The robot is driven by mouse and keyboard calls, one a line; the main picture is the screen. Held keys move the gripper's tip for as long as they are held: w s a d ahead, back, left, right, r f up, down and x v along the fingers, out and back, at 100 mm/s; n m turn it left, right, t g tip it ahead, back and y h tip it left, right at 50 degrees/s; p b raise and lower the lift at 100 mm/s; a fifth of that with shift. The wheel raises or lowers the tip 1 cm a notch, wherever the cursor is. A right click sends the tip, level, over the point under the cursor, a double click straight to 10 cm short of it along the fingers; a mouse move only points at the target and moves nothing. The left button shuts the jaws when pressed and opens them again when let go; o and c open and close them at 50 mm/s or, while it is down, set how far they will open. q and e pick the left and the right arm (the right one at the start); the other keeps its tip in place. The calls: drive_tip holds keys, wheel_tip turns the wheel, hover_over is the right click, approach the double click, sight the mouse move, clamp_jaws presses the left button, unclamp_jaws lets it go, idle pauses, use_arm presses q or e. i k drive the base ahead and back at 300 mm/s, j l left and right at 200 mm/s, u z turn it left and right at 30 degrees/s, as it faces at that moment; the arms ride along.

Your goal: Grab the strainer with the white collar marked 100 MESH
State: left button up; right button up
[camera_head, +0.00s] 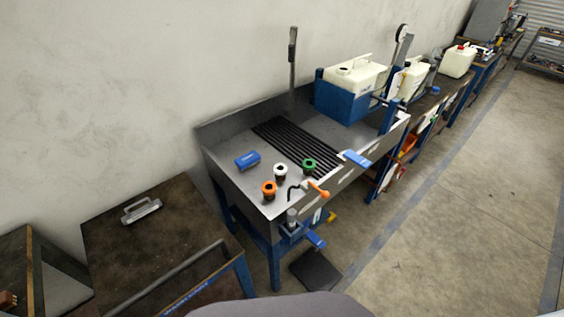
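A strainer with a white collar (281,170) and a dark body stands upright at the near left end of the metal sink bench. A strainer with an orange collar (269,188) stands just in front of it to the left. A strainer with a green collar (309,165) stands to its right, near the dark slatted grate. The mesh markings are too small to read. Neither of my grippers is in view.
The metal bench (226,150) has raised edges. On it are a blue block (247,160), a dark grate (295,145) and an orange-handled tool (318,188) at the front edge. White tanks (357,77) stand farther right. Open floor (450,190) lies to the right.

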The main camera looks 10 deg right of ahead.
sight(280, 169)
drive_tip(key=k+l+z, duration=0.15)
drive_tip(key=l, duration=0.25)
drive_tip(key=k+l+z, duration=0.15)
drive_tip(key=l, duration=0.25)
drive_tip(key=l+z, duration=0.2)
drive_tip(key=l, duration=0.25)
